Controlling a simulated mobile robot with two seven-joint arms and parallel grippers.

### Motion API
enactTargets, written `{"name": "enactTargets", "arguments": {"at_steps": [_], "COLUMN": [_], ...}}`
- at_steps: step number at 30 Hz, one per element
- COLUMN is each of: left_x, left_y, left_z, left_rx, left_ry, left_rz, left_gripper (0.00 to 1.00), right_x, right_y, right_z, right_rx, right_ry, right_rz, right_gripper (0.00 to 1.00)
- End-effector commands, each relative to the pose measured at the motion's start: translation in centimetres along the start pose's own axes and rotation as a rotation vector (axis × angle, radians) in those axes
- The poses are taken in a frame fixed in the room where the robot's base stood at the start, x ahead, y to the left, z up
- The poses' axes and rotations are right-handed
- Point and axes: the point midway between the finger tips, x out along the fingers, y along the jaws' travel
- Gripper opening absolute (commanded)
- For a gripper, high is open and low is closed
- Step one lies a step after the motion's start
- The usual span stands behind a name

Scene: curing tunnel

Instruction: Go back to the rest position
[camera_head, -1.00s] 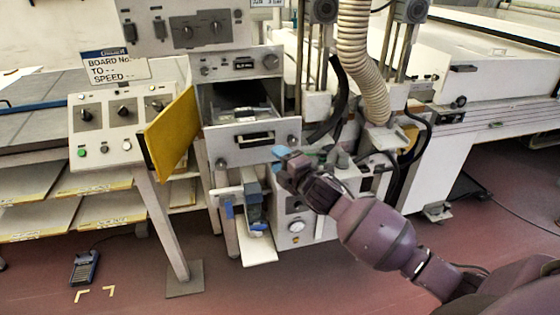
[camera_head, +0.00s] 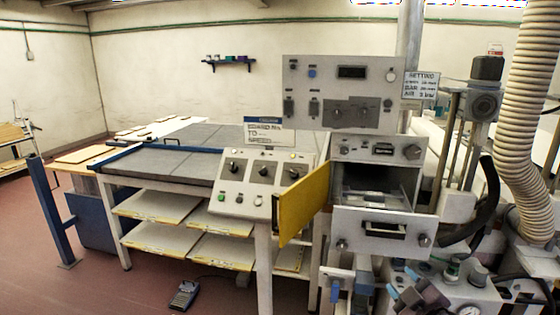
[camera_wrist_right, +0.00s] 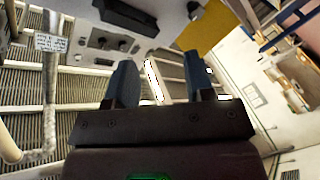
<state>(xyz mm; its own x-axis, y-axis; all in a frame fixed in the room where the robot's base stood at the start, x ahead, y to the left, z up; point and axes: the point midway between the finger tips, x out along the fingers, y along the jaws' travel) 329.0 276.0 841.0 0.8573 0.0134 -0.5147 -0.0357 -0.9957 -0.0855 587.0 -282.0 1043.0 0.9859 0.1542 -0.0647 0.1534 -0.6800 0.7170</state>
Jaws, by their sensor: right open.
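My right gripper (camera_head: 404,284) is at the bottom edge of the head view, in front of the machine and below its open drawer. In the right wrist view its two blue-grey fingers (camera_wrist_right: 160,82) stand apart with nothing held between them. Most of my right arm is outside the head view. My left gripper is in neither current view.
The machine front has a pulled-out drawer (camera_head: 385,236) and an open yellow door (camera_head: 303,204). A control console (camera_head: 262,184) and a grey-topped table (camera_head: 165,165) stand to the left. A ribbed hose (camera_head: 530,130) hangs at right. Red floor is clear at lower left.

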Motion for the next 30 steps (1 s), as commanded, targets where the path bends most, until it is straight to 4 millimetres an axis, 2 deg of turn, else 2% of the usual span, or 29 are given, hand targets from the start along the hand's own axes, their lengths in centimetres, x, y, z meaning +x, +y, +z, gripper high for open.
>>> {"name": "enactTargets", "arguments": {"at_steps": [5,8,12,18,21,25,30], "left_x": [-0.1,-0.1,-0.1,-0.1,-0.1,-0.1,-0.1], "left_y": [0.0,0.0,0.0,0.0,0.0,0.0,0.0], "left_z": [0.1,0.2,0.3,0.3,0.3,0.3,0.3], "left_rx": [0.0,0.0,0.0,0.0,0.0,0.0,0.0], "left_ry": [-0.003,-0.005,-0.005,-0.006,-0.006,-0.006,-0.006], "left_rz": [0.0,-0.001,-0.001,-0.001,-0.001,-0.001,-0.001], "left_gripper": [0.43,0.43,0.43,0.43,0.43,0.43,0.43], "right_x": [-4.0,-7.1,-12.2,-19.2,-21.8,-23.7,-24.2], "right_y": [-4.4,-7.4,-11.4,-16.0,-17.6,-18.7,-18.9], "right_z": [2.7,4.5,7.0,10.0,11.0,11.7,12.0], "right_rx": [0.259,0.409,0.579,0.699,0.726,0.74,0.739], "right_ry": [-0.082,-0.147,-0.256,-0.406,-0.464,-0.505,-0.516], "right_rz": [-0.035,-0.049,-0.056,-0.054,-0.054,-0.058,-0.061], "right_gripper": [0.49,0.49,0.49,0.49,0.49,0.49,0.49]}}
